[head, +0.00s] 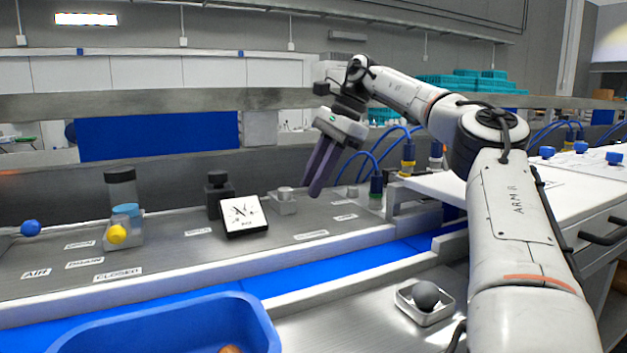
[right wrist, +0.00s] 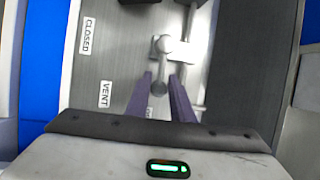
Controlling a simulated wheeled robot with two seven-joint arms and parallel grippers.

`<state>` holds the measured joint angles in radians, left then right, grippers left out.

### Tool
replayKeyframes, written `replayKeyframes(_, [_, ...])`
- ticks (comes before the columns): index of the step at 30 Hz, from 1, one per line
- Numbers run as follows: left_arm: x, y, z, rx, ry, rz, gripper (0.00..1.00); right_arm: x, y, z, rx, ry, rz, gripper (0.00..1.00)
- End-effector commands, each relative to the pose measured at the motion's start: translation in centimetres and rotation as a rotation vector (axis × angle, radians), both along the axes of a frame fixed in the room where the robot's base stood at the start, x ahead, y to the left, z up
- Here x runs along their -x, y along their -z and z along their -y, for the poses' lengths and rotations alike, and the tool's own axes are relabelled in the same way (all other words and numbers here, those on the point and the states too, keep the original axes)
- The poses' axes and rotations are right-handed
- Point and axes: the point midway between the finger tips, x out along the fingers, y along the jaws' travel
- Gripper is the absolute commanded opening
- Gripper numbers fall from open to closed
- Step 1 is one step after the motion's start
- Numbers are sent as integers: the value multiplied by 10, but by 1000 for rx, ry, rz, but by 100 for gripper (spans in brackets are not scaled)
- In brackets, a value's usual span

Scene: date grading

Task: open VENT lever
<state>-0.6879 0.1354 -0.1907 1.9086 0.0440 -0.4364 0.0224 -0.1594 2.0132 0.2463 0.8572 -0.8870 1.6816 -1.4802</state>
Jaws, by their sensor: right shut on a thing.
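The VENT lever shows in the right wrist view as a short arm with a dark grey knob (right wrist: 159,87), below a pale round cap on a metal block. The VENT label (right wrist: 105,95) and the CLOSED label (right wrist: 87,35) are left of it. My right gripper (right wrist: 161,88) has its two purple fingers on either side of the knob, shut on it. My left gripper is out of view.
A dark post with a tilted placard (head: 244,216) stands left of the lever. A yellow knob (head: 117,234) and a blue ball (head: 31,228) are farther left. The blue belt (head: 330,275), a blue bin (head: 165,330) and a small tray with a grey ball (head: 425,295) lie in front.

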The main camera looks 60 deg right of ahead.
Motion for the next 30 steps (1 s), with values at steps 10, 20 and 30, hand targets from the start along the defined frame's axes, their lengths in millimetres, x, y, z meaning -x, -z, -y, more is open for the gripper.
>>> replayKeyframes(10, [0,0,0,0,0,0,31,-1,-3,1,4,3,9,39])
replayKeyframes(20, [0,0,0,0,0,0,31,1,-5,2,3,3,4,39])
replayKeyframes(30, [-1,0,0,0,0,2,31,19,-51,12,6,6,5,39])
